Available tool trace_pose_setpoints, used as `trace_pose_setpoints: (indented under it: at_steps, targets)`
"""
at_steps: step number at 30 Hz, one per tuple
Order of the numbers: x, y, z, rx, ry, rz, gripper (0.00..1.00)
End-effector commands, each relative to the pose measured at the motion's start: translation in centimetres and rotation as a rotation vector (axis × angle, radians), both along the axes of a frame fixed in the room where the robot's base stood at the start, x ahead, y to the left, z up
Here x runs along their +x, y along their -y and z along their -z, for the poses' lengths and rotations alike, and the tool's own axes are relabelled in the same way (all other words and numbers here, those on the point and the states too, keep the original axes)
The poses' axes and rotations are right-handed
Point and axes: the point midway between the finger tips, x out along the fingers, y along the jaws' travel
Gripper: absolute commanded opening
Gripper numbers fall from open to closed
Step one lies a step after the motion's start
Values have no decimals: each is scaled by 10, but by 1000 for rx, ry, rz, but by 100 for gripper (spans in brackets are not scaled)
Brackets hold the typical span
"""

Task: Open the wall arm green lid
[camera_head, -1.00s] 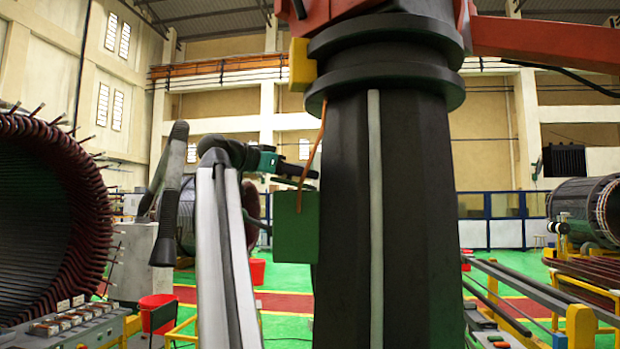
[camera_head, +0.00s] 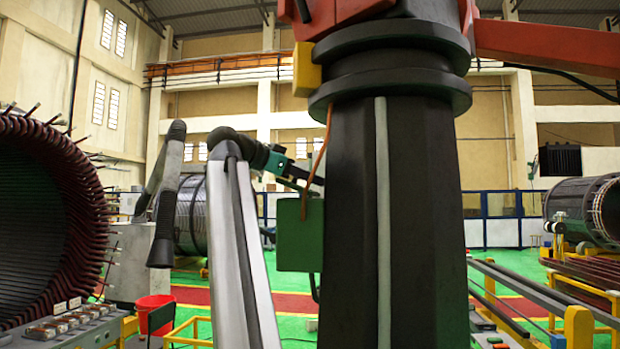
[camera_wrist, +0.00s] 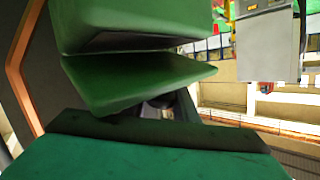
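The green box (camera_head: 300,235) is fixed to the left side of the dark column (camera_head: 350,220). In the wrist view, the green box body (camera_wrist: 130,22) is at the top, with a green panel that looks like its lid (camera_wrist: 135,82) below it. A seam runs between them and they look angled to each other; I cannot tell how far the lid stands open. My gripper (camera_head: 312,182) is just above the box's top edge, beside the column. In the wrist view, my teal wrist part fills the bottom. The fingertips are mostly hidden, so their opening is unclear.
An orange cable (camera_head: 326,145) runs down the column beside the box. A yellow block (camera_head: 306,70) sits higher up. A large stator (camera_head: 45,205) stands at the left and a red bucket (camera_head: 155,312) on the floor. Open green floor lies behind.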

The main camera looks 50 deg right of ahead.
Motion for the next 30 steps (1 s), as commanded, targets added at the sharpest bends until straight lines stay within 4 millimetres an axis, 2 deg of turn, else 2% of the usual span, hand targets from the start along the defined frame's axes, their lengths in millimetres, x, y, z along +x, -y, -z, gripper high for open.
trace_pose_setpoints:
  at_steps: [1,3,14,21,30]
  targets:
    - [1,0,-1,-2,0,-1,34]
    - [2,-1,0,-2,-1,-3,43]
    - [3,-4,0,0,-2,-6,43]
    - [5,-7,-4,-1,-2,-6,2]
    - [11,-32,-14,-17,-6,2,0]
